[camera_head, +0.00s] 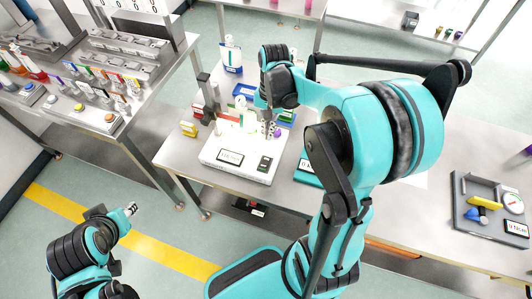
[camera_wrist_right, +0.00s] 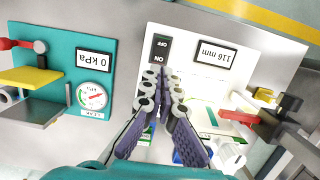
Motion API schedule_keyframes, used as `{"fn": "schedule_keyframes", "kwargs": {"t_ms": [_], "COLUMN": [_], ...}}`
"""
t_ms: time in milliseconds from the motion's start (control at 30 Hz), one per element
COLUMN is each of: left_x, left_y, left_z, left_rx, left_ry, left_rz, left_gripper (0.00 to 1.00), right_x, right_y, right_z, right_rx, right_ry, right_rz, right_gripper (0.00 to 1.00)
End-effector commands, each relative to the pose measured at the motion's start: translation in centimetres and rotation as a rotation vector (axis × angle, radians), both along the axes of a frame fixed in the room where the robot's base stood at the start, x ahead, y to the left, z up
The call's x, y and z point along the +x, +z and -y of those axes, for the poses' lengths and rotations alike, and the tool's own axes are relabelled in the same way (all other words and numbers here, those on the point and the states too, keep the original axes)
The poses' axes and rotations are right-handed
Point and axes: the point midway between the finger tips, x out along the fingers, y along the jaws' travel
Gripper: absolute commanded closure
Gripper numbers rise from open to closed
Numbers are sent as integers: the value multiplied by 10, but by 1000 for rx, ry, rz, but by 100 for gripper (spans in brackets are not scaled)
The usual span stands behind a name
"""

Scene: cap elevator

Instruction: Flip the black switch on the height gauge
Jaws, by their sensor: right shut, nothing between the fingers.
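The height gauge has a white base (camera_head: 211,153) on the metal table in the head view; the base also shows in the wrist view (camera_wrist_right: 190,27). Its screen (camera_wrist_right: 216,52) reads 116 mm, upside down in the wrist view. The black switch (camera_wrist_right: 160,47), marked OFF and ON, sits beside the screen; it also shows in the head view (camera_head: 265,163). Which way it is set is unclear. My right gripper (camera_wrist_right: 163,76) is shut and empty, its tips close to the switch's ON end; contact is unclear. My left gripper (camera_head: 131,209) is over the floor, its jaws too small to judge.
A teal pressure device (camera_wrist_right: 105,55) with a dial stands beside the gauge. A yellow block (camera_head: 188,129) and blue bins (camera_head: 244,90) are near the gauge. A dark tray (camera_head: 468,215) with a dial lies at the right. Another bench with buttons (camera_head: 78,108) stands at the left.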

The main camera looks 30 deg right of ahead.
Motion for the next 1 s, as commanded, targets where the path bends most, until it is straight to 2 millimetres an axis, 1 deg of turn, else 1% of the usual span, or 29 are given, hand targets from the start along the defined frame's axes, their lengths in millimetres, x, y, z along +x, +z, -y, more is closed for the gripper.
{"fn": "schedule_keyframes", "kwargs": {"t_ms": [167, 267, 333, 467, 600, 800, 900, 1000], "left_x": [0, 0, 0, 0, 0, 0, 0, 0], "left_y": [2, -1, -4, -12, -23, -36, -42, -45], "left_z": [0, 0, 0, 0, 0, 0, 0, 0], "left_rx": [0, 0, 0, 0, 0, 0, 0, 0], "left_ry": [0, 0, 0, 0, 0, 0, 0, 0], "left_rz": [0, 0, 0, 0, 0, 0, 0, 0], "left_gripper": [65, 65, 65, 65, 65, 65, 65, 65], "right_x": [0, 0, -1, -3, -7, -12, -13, -15], "right_y": [1, -5, -13, -37, -68, -108, -122, -131], "right_z": [0, -1, -2, -5, -9, -15, -17, -18], "right_rx": [-1, -1, -1, -1, -1, -1, -1, -1], "right_ry": [0, 1, 1, 1, 1, 1, 1, 1], "right_rz": [1, 1, 1, 1, 1, 1, 1, 1], "right_gripper": [100, 100, 100, 100, 100, 100, 100, 100]}}
